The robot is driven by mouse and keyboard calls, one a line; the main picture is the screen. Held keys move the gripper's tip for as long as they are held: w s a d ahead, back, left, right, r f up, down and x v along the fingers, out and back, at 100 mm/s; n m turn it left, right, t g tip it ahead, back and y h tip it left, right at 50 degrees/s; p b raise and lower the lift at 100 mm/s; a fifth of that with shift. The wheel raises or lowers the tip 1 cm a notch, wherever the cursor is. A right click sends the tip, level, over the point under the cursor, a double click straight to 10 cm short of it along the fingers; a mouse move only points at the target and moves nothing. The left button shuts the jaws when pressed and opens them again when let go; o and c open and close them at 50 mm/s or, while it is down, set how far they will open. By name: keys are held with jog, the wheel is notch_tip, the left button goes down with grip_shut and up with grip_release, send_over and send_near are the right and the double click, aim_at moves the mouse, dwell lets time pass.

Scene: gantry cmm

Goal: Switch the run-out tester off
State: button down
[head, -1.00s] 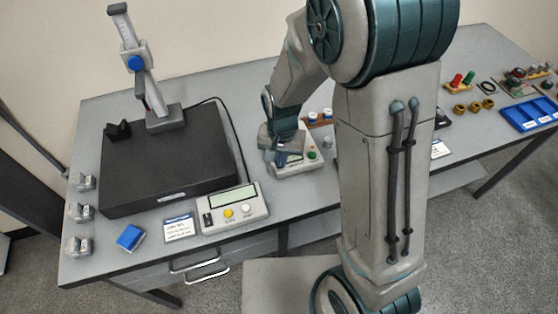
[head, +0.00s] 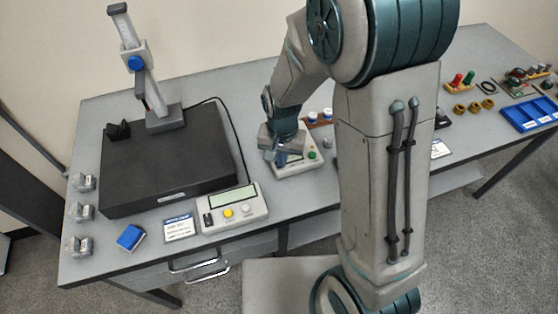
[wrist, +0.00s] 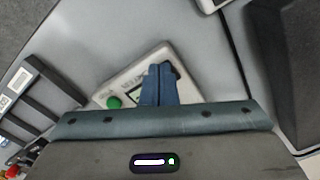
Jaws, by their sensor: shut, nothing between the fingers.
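A small white box with a green button (head: 311,155) sits on the bench; I take it to be the run-out tester (head: 301,168), though no label on it is readable. It also shows in the wrist view (wrist: 117,87), with its green button (wrist: 114,101) left of my fingers. My gripper (head: 281,159) is shut and empty, with its fingers over the box. In the wrist view the blue fingertips (wrist: 161,70) are together and cover part of the box's face, including any switch there. I cannot tell whether they touch it.
A black granite plate (head: 170,170) with a height gauge (head: 137,70) stands to the left. A display unit (head: 236,207) with yellow and white buttons sits at the bench front. A dark rack (wrist: 30,95) is close by in the wrist view. Blue trays (head: 530,116) lie far right.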

jog(key=shift+f+b, duration=0.75)
jog(key=shift+f, duration=0.15)
dwell(0.3)
jog(key=shift+r, duration=0.15)
notch_tip(320, 180, up, 7)
jog(key=p, duration=0.5)
dwell(0.6)
jog(key=s+d+r+n+t, duration=0.1)
jog(key=s+d+r+t, duration=0.1)
jog(key=s+d+r, duration=0.4)
jog(key=s+d+r+n+t, duration=0.1)
jog(key=s+d+r, duration=0.5)
jog(key=r, duration=0.5)
jog(key=shift+s+r+n+t, duration=0.35)
jog(key=shift+r+n+t, duration=0.05)
